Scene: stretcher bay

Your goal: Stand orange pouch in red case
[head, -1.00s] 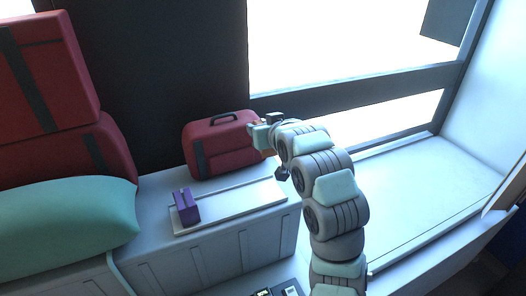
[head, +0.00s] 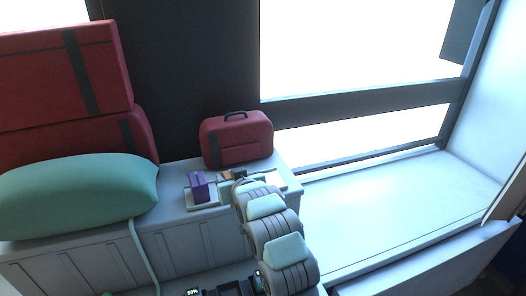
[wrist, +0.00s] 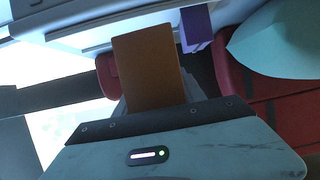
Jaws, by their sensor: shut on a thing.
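An orange pouch (wrist: 150,68) stands out from my gripper in the wrist view, filling the middle. My gripper (head: 227,178) is shut on it. In the head view only a small bit of the orange pouch (head: 225,174) shows; my arm hides the rest. The red case (head: 237,140), with a dark handle on top, stands upright against the dark wall at the back of the white counter. My gripper is in front of this case, apart from it in the picture. No opening in the case can be made out.
A purple block (head: 198,186) stands on a pale tray (head: 205,203), left of my gripper. Larger red bags (head: 60,100) are stacked at the left, behind a mint-green cushion (head: 80,193). The white bench (head: 400,205) under the window at the right is clear.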

